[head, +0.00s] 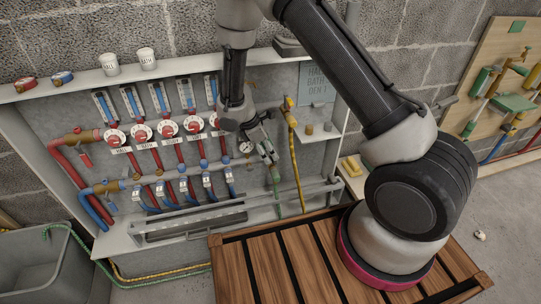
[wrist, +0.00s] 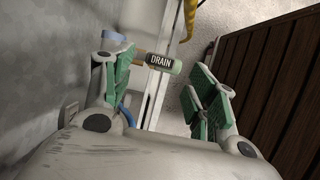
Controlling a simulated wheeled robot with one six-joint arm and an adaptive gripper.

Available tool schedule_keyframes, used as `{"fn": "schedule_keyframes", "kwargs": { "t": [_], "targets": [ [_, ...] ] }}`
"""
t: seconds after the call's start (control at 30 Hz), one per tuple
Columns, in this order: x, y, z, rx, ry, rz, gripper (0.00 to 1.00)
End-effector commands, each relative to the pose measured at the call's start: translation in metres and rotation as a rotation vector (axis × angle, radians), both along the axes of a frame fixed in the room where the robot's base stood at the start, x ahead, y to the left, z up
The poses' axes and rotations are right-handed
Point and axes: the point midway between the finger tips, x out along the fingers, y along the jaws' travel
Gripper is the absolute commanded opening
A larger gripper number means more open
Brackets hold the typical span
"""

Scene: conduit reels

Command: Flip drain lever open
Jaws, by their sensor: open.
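The drain lever (wrist: 176,68) shows in the wrist view as a short handle with a green tip and a black tag reading DRAIN. Its brass-coloured stem runs left behind the left finger, so its base is partly hidden. My gripper (wrist: 163,80) is open, with green pads on both fingers and nothing between them that it grips. The lever's tip points into the gap, nearer the left finger; whether it touches that finger I cannot tell. In the head view my gripper (head: 266,148) is at the right part of the wall cabinet, and the lever is not clear there.
The manifold's red round knobs (head: 143,131) and blue-ended pipes stand left of my gripper. A yellow hose (head: 295,165) hangs close on its right. A pressure gauge (head: 246,147) is beside it. A slatted wooden platform (head: 270,268) is below, and a grey tub (head: 40,270) stands lower left.

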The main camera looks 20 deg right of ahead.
Motion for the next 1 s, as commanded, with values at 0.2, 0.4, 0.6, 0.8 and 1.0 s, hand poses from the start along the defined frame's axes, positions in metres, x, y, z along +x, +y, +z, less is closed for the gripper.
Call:
{"fn": "schedule_keyframes", "kwargs": {
  "t": [0.2, 0.4, 0.6, 0.8, 1.0],
  "targets": [
    [0.001, 0.013, 0.032, 0.001, -0.002, 0.0, 0.58],
    [0.0, 0.016, 0.04, 0.0, 0.0, 0.0, 0.58],
    [0.0, 0.016, 0.039, 0.0, 0.001, -0.001, 0.58],
    [0.0, 0.016, 0.039, 0.0, -0.003, -0.011, 0.58],
    [-0.028, -0.002, 0.039, -0.057, 0.011, -0.182, 0.58]
  ]
}}
